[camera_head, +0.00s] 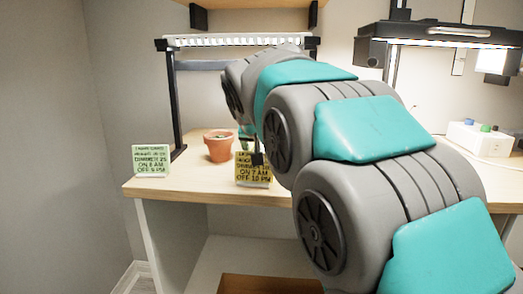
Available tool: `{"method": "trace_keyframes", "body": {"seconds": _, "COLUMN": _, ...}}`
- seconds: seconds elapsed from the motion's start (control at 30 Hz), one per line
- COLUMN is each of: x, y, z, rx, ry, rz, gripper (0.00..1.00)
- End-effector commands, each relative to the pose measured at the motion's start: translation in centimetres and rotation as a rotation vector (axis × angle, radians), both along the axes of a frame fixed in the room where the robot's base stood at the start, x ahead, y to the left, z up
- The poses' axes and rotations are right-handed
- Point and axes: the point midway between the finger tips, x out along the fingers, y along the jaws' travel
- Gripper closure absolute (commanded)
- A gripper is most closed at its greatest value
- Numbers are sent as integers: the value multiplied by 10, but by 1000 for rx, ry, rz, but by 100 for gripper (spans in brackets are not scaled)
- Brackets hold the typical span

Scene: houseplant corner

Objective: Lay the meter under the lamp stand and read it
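A lamp stand with black legs and an unlit-looking white light bar (225,41) stands on the left of the wooden desk. A second, lit black lamp (440,33) stands at the right. My arm reaches across the middle, its far end under or in front of the left light bar. A small dark piece in front of the yellow card, below the arm, may be the tip of my gripper (257,158); the arm hides the rest, so its opening and any load are not visible. I cannot make out the meter.
A terracotta pot (219,146) stands under the left lamp, with a bit of green beside it. A green card (151,160) and a yellow card (253,169) stand along the desk's front edge. A white box with coloured knobs (480,139) is at right. An open shelf lies below.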

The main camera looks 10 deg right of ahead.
Motion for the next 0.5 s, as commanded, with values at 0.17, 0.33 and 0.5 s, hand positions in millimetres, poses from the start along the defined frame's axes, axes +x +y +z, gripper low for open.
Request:
{"method": "trace_keyframes", "body": {"seconds": 0.17, "x": 0, "y": 0, "z": -3, "rx": 0, "ry": -1, "rz": 0, "gripper": 98}}
{"method": "trace_keyframes", "body": {"seconds": 0.33, "x": 0, "y": 0, "z": -2, "rx": 0, "ry": -1, "rz": 0, "gripper": 9}}
{"method": "trace_keyframes", "body": {"seconds": 0.5, "x": 0, "y": 0, "z": -2, "rx": 0, "ry": 0, "rz": 0, "gripper": 0}}
